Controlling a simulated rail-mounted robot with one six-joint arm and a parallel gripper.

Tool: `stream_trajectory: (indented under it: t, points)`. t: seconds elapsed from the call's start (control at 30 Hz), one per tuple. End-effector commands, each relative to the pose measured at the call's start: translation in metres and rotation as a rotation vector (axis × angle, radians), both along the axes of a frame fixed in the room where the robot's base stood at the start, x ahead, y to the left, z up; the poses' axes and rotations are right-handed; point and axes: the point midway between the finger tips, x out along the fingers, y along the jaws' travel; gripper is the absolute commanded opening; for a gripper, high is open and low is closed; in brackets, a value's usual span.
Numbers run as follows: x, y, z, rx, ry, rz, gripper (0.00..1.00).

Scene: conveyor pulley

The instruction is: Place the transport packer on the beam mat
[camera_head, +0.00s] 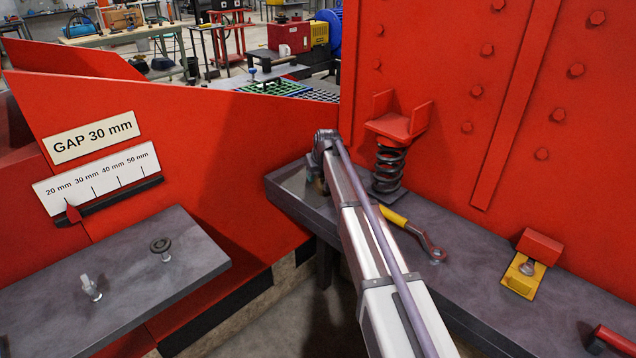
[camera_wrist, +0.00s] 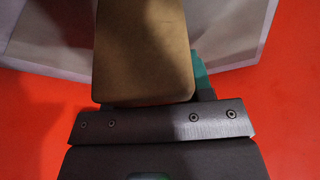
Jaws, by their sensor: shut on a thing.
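In the wrist view my gripper (camera_wrist: 165,122) shows as a dark jaw bar with several screws across the lower middle. It is shut on a flat brown block with rounded corners (camera_wrist: 145,50), which I take to be the transport packer. The block reaches up past the top edge of the view, so its far end is hidden. A small green piece (camera_wrist: 203,78) shows behind the block's right edge; I cannot tell what it is. In the head view my arm reaches away to the bench's far left end, and my gripper and block are hidden. I cannot identify the beam mat.
A dark bench (camera_head: 480,270) runs along the red wall at right. A second dark bench (camera_head: 120,285) at left holds two small fittings. A floor gap separates them.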

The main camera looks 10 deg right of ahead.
Motion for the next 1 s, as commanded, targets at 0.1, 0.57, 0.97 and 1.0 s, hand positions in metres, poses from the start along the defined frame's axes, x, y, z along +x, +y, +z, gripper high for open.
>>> stream_trajectory:
  t: [0.1,0.57,0.97,1.0]
  points:
    - [0.000,0.000,0.003,0.000,0.001,0.000,0.19]
    - [0.000,0.000,0.000,0.000,0.001,0.000,0.73]
    - [-0.006,-0.001,0.021,0.000,0.001,0.000,0.73]
    - [-0.009,-0.002,0.029,0.000,0.001,0.000,0.73]
